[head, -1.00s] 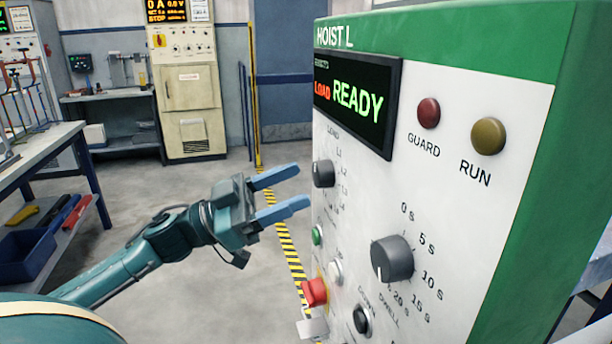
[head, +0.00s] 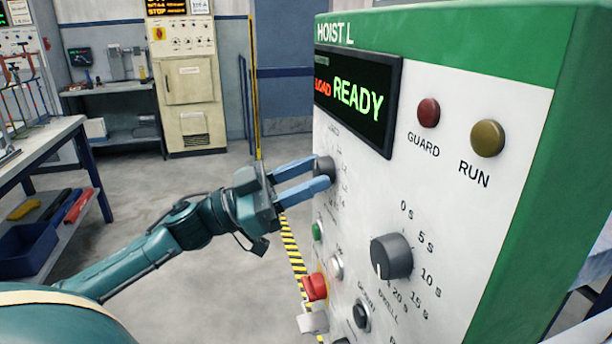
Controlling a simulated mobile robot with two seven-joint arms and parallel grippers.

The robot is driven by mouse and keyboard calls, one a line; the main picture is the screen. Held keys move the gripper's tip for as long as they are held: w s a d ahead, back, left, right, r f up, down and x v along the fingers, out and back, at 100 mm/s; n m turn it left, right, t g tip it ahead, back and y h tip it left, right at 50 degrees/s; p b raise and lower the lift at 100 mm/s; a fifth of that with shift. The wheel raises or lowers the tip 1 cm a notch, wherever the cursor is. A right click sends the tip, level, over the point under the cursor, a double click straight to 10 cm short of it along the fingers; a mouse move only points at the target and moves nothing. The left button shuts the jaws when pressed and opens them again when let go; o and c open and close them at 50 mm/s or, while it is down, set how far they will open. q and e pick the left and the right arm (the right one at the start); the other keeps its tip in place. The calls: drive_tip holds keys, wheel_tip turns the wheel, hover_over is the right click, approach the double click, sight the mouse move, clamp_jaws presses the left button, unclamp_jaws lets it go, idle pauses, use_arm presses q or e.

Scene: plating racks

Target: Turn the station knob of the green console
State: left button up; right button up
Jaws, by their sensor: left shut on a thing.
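The green console (head: 455,38), marked HOIST L, fills the right of the head view. Its display (head: 357,98) reads LOAD READY. The station knob (head: 325,168) is a small dark round knob on the left of the panel, under the display, with a scale of load positions beside it. My left gripper (head: 324,173) is at this knob, with its blue fingers shut on it, one above and one in front. The fingers partly hide the knob and its pointer. My right gripper is not in view.
A larger dwell knob (head: 391,257), a red stop button (head: 315,286), a green button (head: 318,231) and the guard (head: 428,113) and run (head: 488,138) lamps are on the same panel. A bench (head: 40,150) stands at the left. The floor between is clear.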

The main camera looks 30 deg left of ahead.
use_arm(q)
drive_tip(key=c, duration=0.4)
